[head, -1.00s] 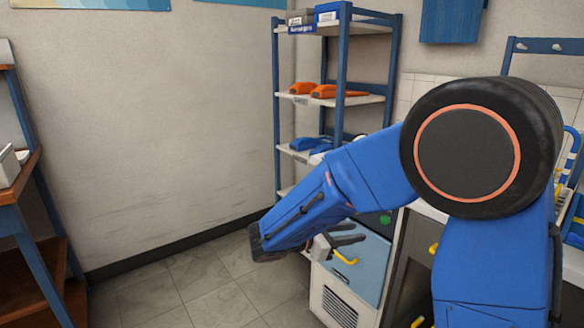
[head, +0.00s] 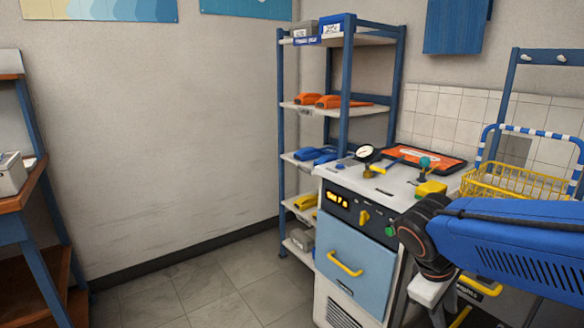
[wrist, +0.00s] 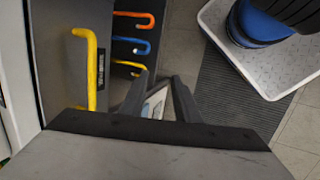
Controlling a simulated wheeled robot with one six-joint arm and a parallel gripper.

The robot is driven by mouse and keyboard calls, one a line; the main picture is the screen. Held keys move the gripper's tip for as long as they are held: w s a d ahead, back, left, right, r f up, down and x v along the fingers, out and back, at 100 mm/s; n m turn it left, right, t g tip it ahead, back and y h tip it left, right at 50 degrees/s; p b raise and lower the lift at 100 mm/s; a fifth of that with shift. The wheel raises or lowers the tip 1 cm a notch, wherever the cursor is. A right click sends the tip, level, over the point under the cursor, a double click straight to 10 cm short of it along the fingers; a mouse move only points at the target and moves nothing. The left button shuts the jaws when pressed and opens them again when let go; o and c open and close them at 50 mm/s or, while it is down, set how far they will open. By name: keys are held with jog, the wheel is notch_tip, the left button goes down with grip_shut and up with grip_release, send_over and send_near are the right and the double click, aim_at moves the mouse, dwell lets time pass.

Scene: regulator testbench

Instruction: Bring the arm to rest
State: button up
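My arm is folded low at the right of the head view, with its blue link (head: 515,240) reaching in from the right edge and a black joint at its end. My gripper (wrist: 160,82) points down in the wrist view. Its two dark fingers stand apart. A pale, flat thing shows between them; I cannot tell what it is, and it does not look gripped. In the head view the fingers are mostly hidden at the bottom edge, beside the bench front.
Several coloured hooks (wrist: 133,42) are close to the fingers. A shelf rack (head: 345,80) stands behind. Floor at left is clear.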

jog(key=s+a+m+t+y, duration=0.3)
jog(key=s+m+y, duration=0.1)
jog(key=s+m, duration=0.3)
jog(key=shift+r+t, duration=0.3)
jog(key=shift+r, duration=0.15)
jog(key=shift+c, duration=0.2)
dwell(0.4)
